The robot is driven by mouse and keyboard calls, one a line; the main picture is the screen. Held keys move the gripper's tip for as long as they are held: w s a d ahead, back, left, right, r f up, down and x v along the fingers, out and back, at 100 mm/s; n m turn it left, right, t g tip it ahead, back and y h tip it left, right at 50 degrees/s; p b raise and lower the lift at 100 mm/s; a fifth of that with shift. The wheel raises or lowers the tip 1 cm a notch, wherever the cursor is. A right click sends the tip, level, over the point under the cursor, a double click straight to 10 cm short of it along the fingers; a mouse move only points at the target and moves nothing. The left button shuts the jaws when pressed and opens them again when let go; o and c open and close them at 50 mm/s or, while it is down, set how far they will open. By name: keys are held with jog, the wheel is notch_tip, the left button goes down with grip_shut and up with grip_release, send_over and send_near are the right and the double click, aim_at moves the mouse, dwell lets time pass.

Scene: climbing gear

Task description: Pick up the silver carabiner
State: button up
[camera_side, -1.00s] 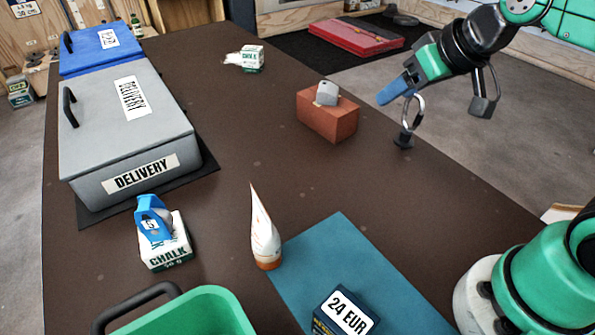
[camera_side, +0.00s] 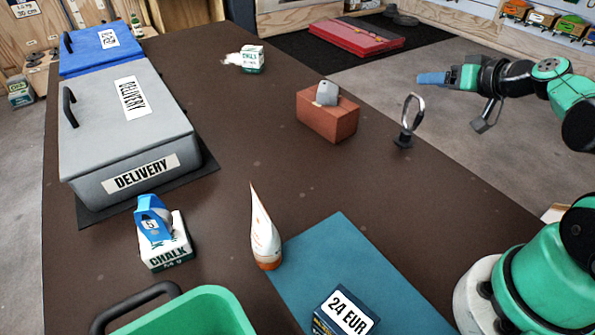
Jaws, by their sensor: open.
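The silver carabiner (camera_side: 413,113) stands upright in a small dark holder (camera_side: 403,140) near the right edge of the brown table. My gripper (camera_side: 432,78) is in the air to the upper right of the carabiner, beyond the table's edge in the picture. Its blue finger points left, and one finger hides the other from this side. The gripper is open and empty, apart from the carabiner.
A red-brown brick (camera_side: 326,118) with a grey piece (camera_side: 327,93) on it stands left of the carabiner. The table's middle is clear.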

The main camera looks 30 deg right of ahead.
aim_at(411, 97)
jog(key=shift+w+d+f, duration=0.15)
jog(key=shift+w+f, duration=1.1)
jog(key=shift+f, duration=0.2)
jog(key=shift+w+d+f, duration=0.1)
jog(key=shift+w+f, duration=1.1)
jog(key=shift+f, duration=0.25)
grip_shut()
